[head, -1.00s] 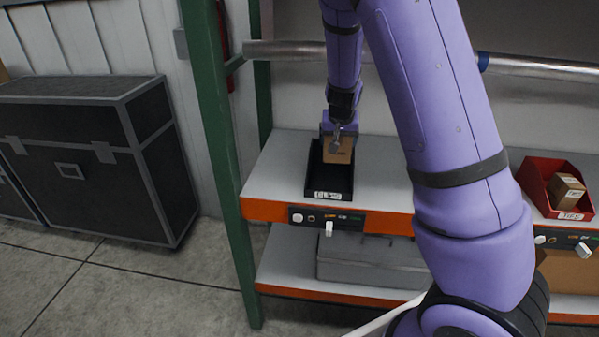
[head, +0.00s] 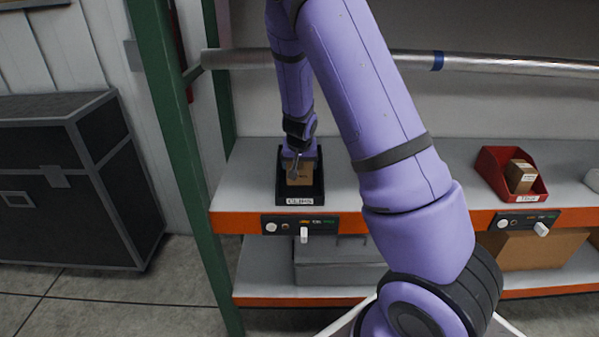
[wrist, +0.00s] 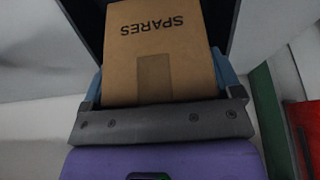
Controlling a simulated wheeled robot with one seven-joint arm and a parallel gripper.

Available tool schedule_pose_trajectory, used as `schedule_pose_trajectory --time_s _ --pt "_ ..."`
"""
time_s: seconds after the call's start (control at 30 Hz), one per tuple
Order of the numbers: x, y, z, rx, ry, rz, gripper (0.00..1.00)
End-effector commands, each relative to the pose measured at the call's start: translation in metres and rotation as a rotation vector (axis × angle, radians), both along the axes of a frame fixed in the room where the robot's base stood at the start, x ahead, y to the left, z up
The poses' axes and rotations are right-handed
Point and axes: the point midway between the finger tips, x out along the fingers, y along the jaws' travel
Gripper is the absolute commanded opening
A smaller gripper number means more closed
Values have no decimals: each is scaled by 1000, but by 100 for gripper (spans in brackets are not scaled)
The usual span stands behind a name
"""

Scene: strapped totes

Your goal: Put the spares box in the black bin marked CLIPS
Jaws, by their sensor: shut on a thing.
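The spares box (head: 300,173) is a brown cardboard box. In the wrist view the box (wrist: 160,45) shows the word SPARES, upside down. My gripper (head: 300,160) is shut on the box, with a finger on each side of it in the wrist view (wrist: 162,85). The black bin (head: 297,200), with a white CLIPS label on its front, sits on the upper shelf. The box is over or inside the bin, with dark bin walls around it in both views. I cannot tell whether the box touches the bin floor.
A red bin (head: 492,172) holding a small carton (head: 520,176) stands on the same shelf (head: 245,170) to the right. A green post (head: 165,130) rises at the shelf's left end. A metal pipe (head: 500,65) runs above the shelf. A black case (head: 60,180) stands at left.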

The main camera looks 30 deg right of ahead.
Motion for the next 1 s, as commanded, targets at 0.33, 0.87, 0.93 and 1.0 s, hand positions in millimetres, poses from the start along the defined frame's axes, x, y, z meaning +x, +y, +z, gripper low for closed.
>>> schedule_pose_trajectory --time_s 0.33,0.87,0.93,1.0 --pt "0 -1 -30 0 1 -1 57" --pt "0 0 -37 0 2 0 90" --pt "0 0 -36 0 1 0 100" --pt "0 0 -36 0 1 0 100"
